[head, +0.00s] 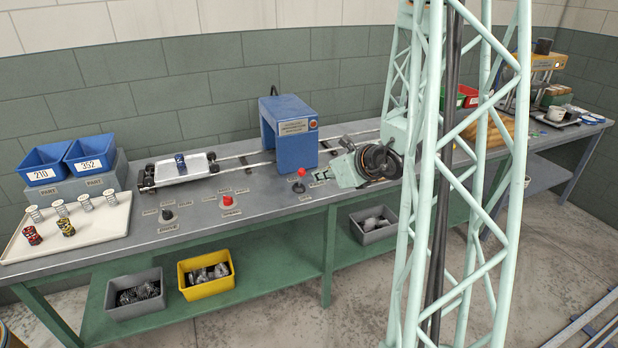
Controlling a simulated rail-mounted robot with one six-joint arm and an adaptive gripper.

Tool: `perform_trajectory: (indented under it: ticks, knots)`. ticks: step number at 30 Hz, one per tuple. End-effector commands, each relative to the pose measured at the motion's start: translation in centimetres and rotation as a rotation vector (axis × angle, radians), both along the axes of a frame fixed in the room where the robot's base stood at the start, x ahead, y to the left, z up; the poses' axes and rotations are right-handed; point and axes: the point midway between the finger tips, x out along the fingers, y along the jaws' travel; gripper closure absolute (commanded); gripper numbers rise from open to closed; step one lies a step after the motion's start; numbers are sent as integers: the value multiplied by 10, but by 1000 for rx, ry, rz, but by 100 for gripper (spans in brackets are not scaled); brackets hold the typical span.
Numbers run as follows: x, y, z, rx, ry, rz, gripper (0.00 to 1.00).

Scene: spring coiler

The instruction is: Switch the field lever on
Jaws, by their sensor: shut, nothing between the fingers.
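A small lever with a red ball knob (301,173) on a dark base stands near the front edge of the bench, in front of the blue machine. It looks roughly upright; its label is too small to read, so I cannot confirm it is the field lever. My gripper (320,177) is just to the right of the lever, low over the bench and pointing left. Its fingers are shut and empty. A small gap seems to separate them from the lever.
The blue machine (291,134) stands behind the lever, over rails. A white-topped cart (186,169) sits left. A black knob (167,214) and red knob (228,201) lie along the front. A white tray (95,237) holds several springs. Blue bins (42,166) stand at the back left.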

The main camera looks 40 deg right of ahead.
Motion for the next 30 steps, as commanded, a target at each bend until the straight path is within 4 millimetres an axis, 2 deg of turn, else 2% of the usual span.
perform_trajectory:
  ticks: [3, 8, 23, 30]
  knots:
    - [-8, -15, -12, 18, 6, -49, 100]
    - [-13, -25, -18, 27, 9, -80, 100]
    - [-12, -27, -20, 29, 10, -84, 100]
    - [-2, -28, -27, 29, 10, -84, 100]
